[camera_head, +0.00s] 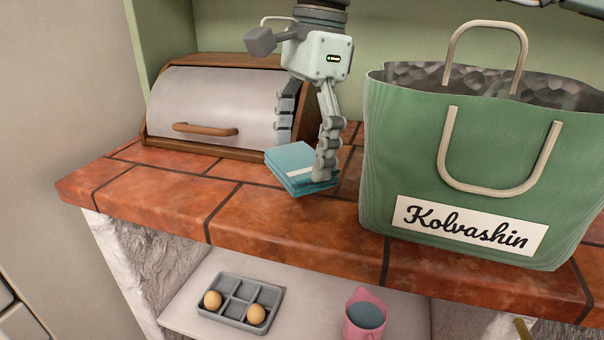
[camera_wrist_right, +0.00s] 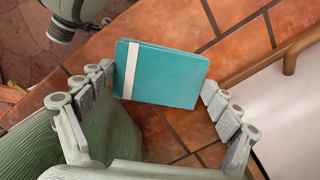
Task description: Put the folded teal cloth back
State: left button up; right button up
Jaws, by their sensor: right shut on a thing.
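The folded teal cloth (camera_head: 290,158) is a flat stack of layers with a white band, in front of the bread box. My right gripper (camera_head: 303,155) comes down from above and is shut on the cloth, a finger at either side. In the right wrist view the cloth (camera_wrist_right: 170,75) lies between the two fingers of my right gripper (camera_wrist_right: 160,90), with the white band near its left end. Whether its underside touches the counter, I cannot tell. My left gripper is not identifiable in either view.
The tiled counter (camera_head: 160,195) has bare room at its left front. A shut bread box (camera_head: 215,100) stands behind; a tall green bag (camera_head: 400,160) labelled Kolvashin stands right of my gripper. A lower shelf holds a grey tray (camera_head: 240,289) with two round items and a pink mug (camera_head: 353,330).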

aim_at(304, 157)
jog(key=shift+d+f, duration=0.1)
jog(key=shift+f, duration=2)
jog(key=shift+f, duration=0.15)
jog(key=o, duration=0.8)
jog(key=shift+c, duration=0.2)
jog(key=r, duration=0.4)
jog(key=d+r, duration=0.1)
jog(key=r, duration=0.7)
jog(key=shift+w+d+r, duration=0.1)
jog(key=shift+w+d, duration=0.2)
jog(key=shift+w, duration=0.1)
